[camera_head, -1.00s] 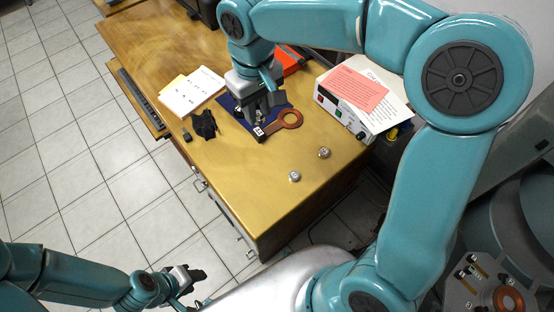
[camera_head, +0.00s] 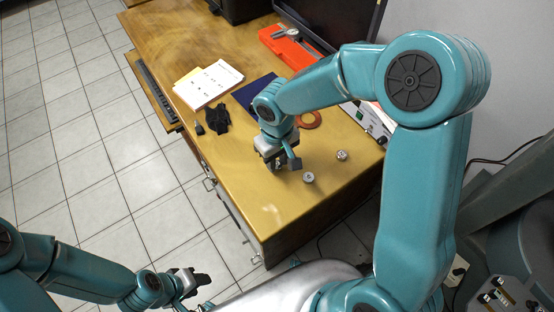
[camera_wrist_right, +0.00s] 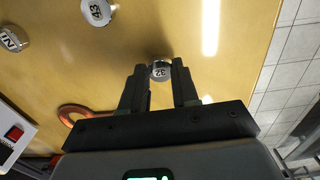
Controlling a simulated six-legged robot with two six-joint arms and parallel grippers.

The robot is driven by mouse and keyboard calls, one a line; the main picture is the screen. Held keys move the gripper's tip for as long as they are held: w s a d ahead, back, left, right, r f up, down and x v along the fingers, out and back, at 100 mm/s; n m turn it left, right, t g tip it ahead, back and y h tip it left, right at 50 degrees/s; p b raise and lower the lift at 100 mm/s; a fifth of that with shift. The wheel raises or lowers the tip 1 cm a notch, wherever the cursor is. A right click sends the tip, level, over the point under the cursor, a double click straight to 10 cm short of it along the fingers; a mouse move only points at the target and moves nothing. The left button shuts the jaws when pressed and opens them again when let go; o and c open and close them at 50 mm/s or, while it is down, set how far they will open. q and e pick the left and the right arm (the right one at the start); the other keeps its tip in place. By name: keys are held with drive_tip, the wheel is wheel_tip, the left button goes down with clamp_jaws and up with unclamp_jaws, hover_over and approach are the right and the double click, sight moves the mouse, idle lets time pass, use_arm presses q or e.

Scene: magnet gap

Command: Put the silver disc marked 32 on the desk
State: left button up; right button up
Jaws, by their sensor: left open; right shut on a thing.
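The silver disc (camera_wrist_right: 160,71) is between the fingertips of my right gripper (camera_wrist_right: 160,78) in the right wrist view; its mark looks like 32, turned around. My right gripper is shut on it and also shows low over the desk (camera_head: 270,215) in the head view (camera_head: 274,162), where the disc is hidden. A dark shadow lies close by the disc; I cannot tell whether it touches the desk. My left gripper (camera_head: 190,282) is open and empty, away from the desk above the tiled floor.
Two other silver discs stand nearby: one marked 43 (camera_wrist_right: 97,12), another at the left (camera_wrist_right: 13,39). A copper-coloured ring (camera_head: 309,120), a white instrument box (camera_head: 375,121), a black crumpled item (camera_head: 216,114) and papers (camera_head: 208,82) lie farther back. The desk's front is clear.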

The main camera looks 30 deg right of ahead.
drive_tip(key=shift+w+f, duration=0.1)
drive_tip(key=shift+f, duration=0.3)
drive_tip(key=shift+r, duration=0.1)
drive_tip(key=shift+f, duration=0.2)
drive_tip(key=o, duration=1)
drive_tip(key=shift+r, duration=0.15)
